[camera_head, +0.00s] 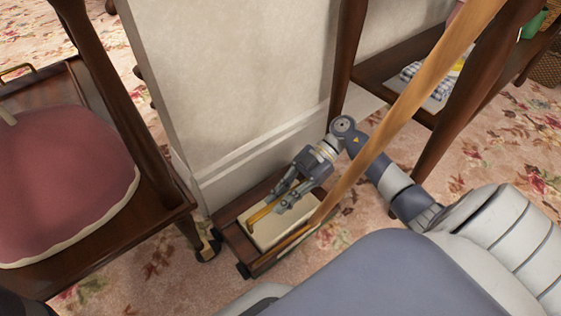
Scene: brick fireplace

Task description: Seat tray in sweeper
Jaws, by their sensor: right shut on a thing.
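The sweeper (234,240) is a low dark wooden box on the floor against the base of the pale wall, with a long tan pole (408,100) rising from it toward the upper right. The cream tray (283,228) lies within the sweeper's outline and has a yellow bar on its top. My right gripper (270,206) reaches down from the upper right and is shut on the tray at the bar. The fingers hide part of the tray. I cannot tell whether the tray rests fully down in the sweeper. My left gripper is not in view.
A dark wooden chair with a red cushion (65,180) stands at the left, its castered leg close to the sweeper. A dark wooden table (385,68) stands at the upper right. Floral carpet (350,228) is open right of the sweeper.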

